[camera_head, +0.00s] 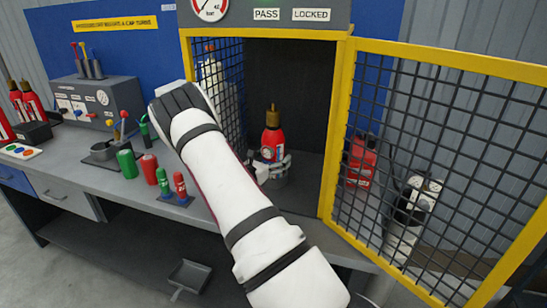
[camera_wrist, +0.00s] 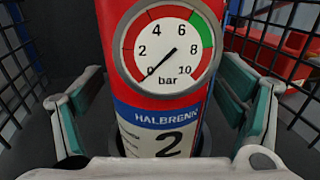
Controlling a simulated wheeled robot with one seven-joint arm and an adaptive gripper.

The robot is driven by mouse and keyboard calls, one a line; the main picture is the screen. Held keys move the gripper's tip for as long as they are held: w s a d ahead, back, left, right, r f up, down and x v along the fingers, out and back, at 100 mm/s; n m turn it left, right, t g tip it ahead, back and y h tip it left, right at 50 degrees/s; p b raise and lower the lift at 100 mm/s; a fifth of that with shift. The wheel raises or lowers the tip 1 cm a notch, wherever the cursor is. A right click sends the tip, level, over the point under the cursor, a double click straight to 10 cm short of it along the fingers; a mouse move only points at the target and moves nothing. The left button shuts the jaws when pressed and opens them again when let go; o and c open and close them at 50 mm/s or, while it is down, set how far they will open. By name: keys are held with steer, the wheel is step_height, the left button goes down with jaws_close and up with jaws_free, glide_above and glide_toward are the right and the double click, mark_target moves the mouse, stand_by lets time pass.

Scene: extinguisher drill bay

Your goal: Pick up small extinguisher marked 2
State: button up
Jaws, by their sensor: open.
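The small red extinguisher marked 2 (camera_head: 272,138) stands upright inside the yellow-framed cage, with a brass-coloured top. In the wrist view the extinguisher (camera_wrist: 160,100) fills the middle, showing a round bar gauge with its needle near 0, a blue HALBRENN band and a black 2. My gripper (camera_wrist: 162,125) is open, with one green-padded finger on each side of the extinguisher and visible gaps between. In the head view my gripper (camera_head: 271,168) is at the lower part of the extinguisher, partly hidden by my arm. The extinguisher's base sits in a dark round holder, mostly hidden.
The yellow-framed mesh door (camera_head: 430,150) stands open on the right. Another red extinguisher (camera_head: 360,160) shows through its mesh. On the bench at left are a green cylinder (camera_head: 128,164), a red cylinder (camera_head: 149,169) and a grey control box (camera_head: 98,100). Mesh walls flank the gripper.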

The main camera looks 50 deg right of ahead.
steer(key=shift+d, duration=0.1)
steer(key=c, duration=1.8)
steer(key=shift+d+r, duration=0.1)
steer(key=shift+r, duration=0.15)
steer(key=shift+c, duration=1.4)
steer(key=shift+r, duration=0.1)
